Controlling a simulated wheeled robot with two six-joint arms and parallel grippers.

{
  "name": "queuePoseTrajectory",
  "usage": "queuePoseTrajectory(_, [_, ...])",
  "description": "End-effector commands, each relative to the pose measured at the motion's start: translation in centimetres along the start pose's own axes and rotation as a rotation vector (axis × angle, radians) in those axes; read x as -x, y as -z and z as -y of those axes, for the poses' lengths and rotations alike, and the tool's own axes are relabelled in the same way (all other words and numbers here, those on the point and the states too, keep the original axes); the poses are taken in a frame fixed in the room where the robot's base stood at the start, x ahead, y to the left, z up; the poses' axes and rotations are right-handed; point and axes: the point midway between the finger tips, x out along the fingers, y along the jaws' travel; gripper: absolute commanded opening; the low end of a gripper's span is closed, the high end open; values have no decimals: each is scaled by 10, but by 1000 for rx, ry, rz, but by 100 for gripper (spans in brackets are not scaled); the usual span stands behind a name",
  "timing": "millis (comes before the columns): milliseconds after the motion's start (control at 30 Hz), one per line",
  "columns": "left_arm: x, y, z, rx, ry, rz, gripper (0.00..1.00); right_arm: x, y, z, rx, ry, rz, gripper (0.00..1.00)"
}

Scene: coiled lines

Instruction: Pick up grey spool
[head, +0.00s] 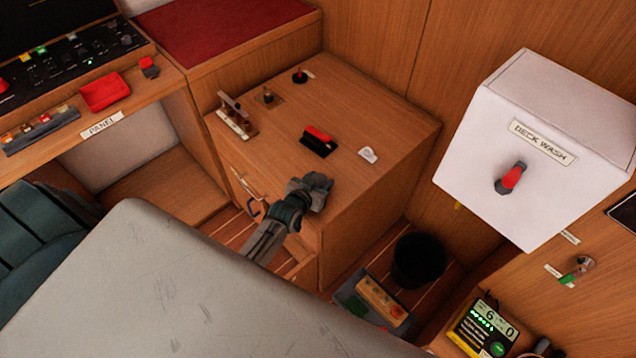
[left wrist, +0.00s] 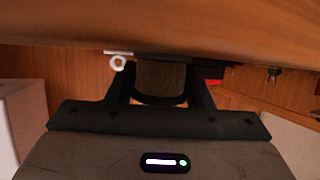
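The grey spool shows in the left wrist view as a dark, ribbed cylinder (left wrist: 160,78) with dark ends. It sits between the two fingers of my left gripper (left wrist: 160,88) and fills the gap, with no clear space on either side. In the head view my left gripper (head: 318,187) is at the near edge of the wooden cabinet top (head: 385,110). There the hand mostly hides the spool, and I cannot tell whether the spool touches the top. My right gripper is not in view.
A black block with a red top (head: 318,141) and a small white piece (head: 368,154) lie beyond the gripper. A small rack (head: 237,115) stands at the left. A white deck wash box (head: 535,145) is on the right wall. A black bin (head: 419,260) stands below.

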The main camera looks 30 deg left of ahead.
Motion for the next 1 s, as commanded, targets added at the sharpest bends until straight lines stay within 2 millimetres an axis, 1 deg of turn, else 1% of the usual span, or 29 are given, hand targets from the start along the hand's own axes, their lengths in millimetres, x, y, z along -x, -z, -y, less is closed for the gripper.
queuePoseTrajectory(33, [0,0,0,0,0,1,28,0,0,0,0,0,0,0])
queuePoseTrajectory(67, [0,0,0,0,0,1,23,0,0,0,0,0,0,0])
queuePoseTrajectory(333, [0,0,0,0,0,1,22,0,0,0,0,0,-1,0])
queuePoseTrajectory(467, [2,4,0,-1,0,-1,22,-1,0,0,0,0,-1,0])
queuePoseTrajectory(633, [7,17,0,-1,0,-2,22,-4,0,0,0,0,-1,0])
queuePoseTrajectory(767, [13,32,0,-2,1,-4,22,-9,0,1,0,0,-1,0])
queuePoseTrajectory(833, [24,26,-9,3,-1,2,22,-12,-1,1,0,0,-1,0])
queuePoseTrajectory(1000, [56,16,-33,5,0,2,22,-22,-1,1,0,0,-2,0])
